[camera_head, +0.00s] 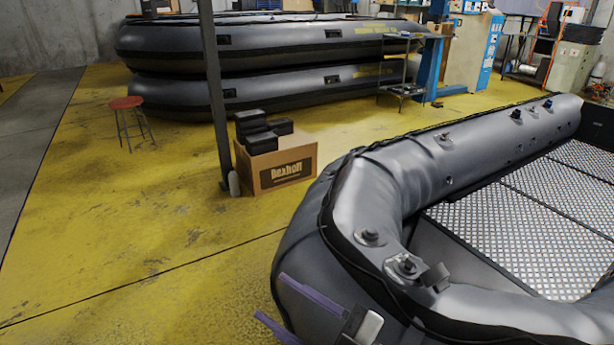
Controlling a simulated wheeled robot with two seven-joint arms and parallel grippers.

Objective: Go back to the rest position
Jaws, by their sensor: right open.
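My right gripper (271,296) is at the bottom centre of the head view. Its two purple fingers are spread apart, point to the left, and have nothing between them. It shows in front of the rounded end of a grey inflatable boat (400,180). I cannot tell whether it touches the boat. My left gripper is out of view.
The grey boat with a metal tread floor (520,235) fills the right side. A cardboard box (285,168) with black cases (262,140) stands by a dark post (214,90). Behind are a red stool (126,103) and stacked boats (270,45). Yellow floor (120,230) at left is clear.

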